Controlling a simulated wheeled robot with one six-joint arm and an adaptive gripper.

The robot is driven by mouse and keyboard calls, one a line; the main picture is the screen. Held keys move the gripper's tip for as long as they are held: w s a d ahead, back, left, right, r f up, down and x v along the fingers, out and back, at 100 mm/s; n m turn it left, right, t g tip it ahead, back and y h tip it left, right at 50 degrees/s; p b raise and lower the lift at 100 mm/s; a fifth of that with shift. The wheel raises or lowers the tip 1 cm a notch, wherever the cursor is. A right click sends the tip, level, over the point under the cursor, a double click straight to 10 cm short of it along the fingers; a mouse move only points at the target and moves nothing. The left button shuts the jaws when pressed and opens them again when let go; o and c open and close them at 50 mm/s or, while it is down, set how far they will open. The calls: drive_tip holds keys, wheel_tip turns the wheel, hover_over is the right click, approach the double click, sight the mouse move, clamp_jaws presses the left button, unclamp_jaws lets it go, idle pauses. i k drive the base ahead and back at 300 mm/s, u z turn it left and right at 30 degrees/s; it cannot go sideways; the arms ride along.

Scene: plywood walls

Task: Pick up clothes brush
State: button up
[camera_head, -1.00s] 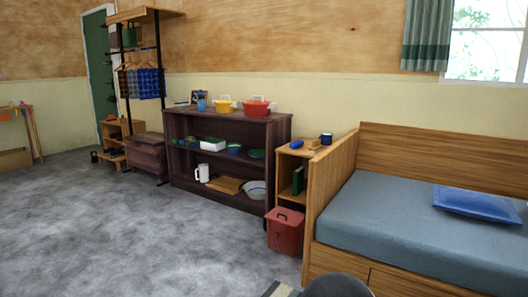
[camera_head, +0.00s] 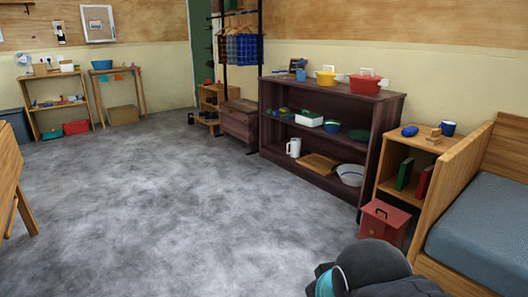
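I cannot make out a clothes brush for certain. A small wooden-coloured item (camera_head: 434,136), perhaps the brush, lies on top of the bedside cabinet (camera_head: 397,150) at the right. A blue rounded item (camera_head: 410,131) lies to its left and a dark blue mug (camera_head: 448,128) stands to its right. A dark grey rounded part of my arm with a teal band shows at the bottom right. My gripper's fingers are not in view.
A dark shelf (camera_head: 330,87) holds pots, bowls and a white jug. A red box (camera_head: 384,221) stands on the floor before the cabinet, beside the bed (camera_head: 480,225). A wooden table edge (camera_head: 8,175) is at far left. The grey floor between is clear.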

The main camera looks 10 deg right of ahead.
sight(436, 138)
drive_tip(key=z, duration=0.2)
drive_tip(key=i, duration=2)
drive_tip(key=z, duration=1.2)
drive_tip(key=i, duration=1.45)
drive_tip(key=z, duration=0.65)
